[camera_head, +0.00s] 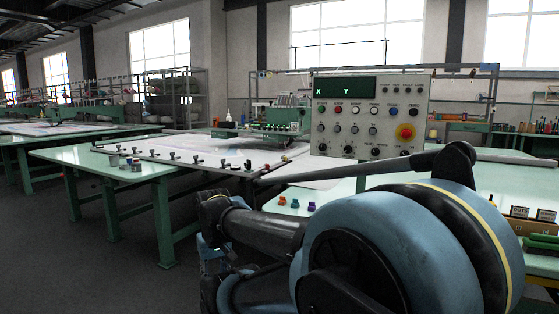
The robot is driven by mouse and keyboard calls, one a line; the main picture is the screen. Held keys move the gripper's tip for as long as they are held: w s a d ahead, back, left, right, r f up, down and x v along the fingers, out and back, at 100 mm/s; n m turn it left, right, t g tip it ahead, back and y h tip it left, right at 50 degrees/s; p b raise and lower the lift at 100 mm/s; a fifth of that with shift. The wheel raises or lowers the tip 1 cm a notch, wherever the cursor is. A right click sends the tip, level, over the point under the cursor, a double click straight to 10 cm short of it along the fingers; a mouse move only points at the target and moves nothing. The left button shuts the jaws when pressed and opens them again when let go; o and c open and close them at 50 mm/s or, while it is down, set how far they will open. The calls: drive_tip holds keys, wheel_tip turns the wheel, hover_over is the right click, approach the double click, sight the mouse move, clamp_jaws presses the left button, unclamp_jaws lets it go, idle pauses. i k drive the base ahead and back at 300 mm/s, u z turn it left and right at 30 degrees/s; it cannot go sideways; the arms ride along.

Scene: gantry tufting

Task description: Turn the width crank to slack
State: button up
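I cannot pick out the width crank for certain. A stretched white cloth on a frame (205,150) lies on the pale green table at the middle. Small dark knobs or clamps (197,162) line its near edge, and a small dark fitting (248,165) stands at its near right corner. My blue and black arm (400,240) fills the lower right and hides part of the table. Its far links fold down at the lower middle. My gripper does not show.
A grey control panel (370,115) with a dark X Y display, knobs and a red button on yellow stands behind my arm. Small coloured pieces (283,201) and several little pots (125,161) lie on the tables. Dark floor (90,265) is clear at lower left.

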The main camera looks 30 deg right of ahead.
sight(248, 163)
drive_tip(key=z, duration=0.35)
drive_tip(key=i, duration=0.45)
drive_tip(key=z, duration=0.3)
